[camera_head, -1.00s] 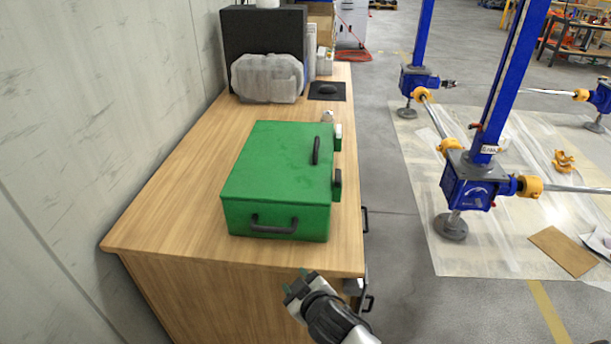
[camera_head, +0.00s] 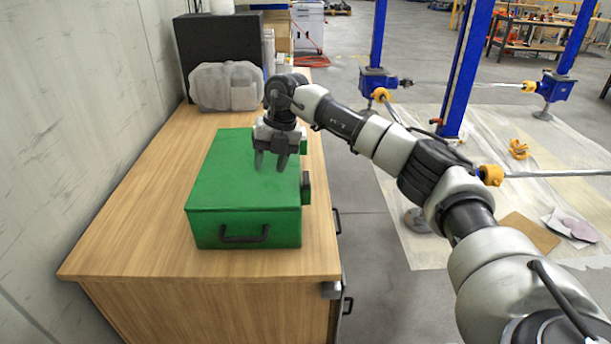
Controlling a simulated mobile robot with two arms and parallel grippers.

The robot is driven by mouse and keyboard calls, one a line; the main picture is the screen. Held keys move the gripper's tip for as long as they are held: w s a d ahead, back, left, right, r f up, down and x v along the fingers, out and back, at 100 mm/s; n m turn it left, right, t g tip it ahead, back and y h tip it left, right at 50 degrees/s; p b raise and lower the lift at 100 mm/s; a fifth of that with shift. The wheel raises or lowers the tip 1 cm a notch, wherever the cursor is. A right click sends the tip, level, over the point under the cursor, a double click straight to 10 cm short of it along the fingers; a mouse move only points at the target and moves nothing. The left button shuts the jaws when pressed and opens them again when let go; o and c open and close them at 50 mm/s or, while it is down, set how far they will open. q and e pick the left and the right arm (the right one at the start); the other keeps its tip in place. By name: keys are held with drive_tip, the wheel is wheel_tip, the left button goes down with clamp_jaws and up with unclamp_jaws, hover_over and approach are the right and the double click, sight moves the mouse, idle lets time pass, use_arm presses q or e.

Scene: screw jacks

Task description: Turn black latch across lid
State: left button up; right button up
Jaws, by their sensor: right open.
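The green box (camera_head: 235,190) sits closed on the wooden desk, with a dark handle (camera_head: 244,239) on its front. My right gripper (camera_head: 270,165) points down over the right part of the lid, its two dark fingers apart and nothing visible between them. A dark catch (camera_head: 306,187) shows on the box's right side. My left gripper is not in view.
The wooden desk (camera_head: 135,235) is clear left of and in front of the box. A clear plastic-wrapped item (camera_head: 226,87) and a black case (camera_head: 213,48) stand behind it. A wall runs along the left; blue screw jacks (camera_head: 461,75) stand at right.

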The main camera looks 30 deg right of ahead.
sight(306, 177)
drive_tip(key=s+d+r+m+g+h, duration=0.1)
drive_tip(key=s+d+r+m+h, duration=0.15)
drive_tip(key=d+r, duration=0.4)
drive_tip(key=shift+n+h, duration=0.25)
drive_tip(key=f, duration=0.4)
drive_tip(key=d+f, duration=0.1)
drive_tip(key=f, duration=0.7)
drive_tip(key=shift+w+d+f, duration=0.25)
drive_tip(key=shift+w+d, duration=0.1)
drive_tip(key=shift+d, duration=0.05)
drive_tip(key=shift+c, duration=0.3)
clamp_jaws()
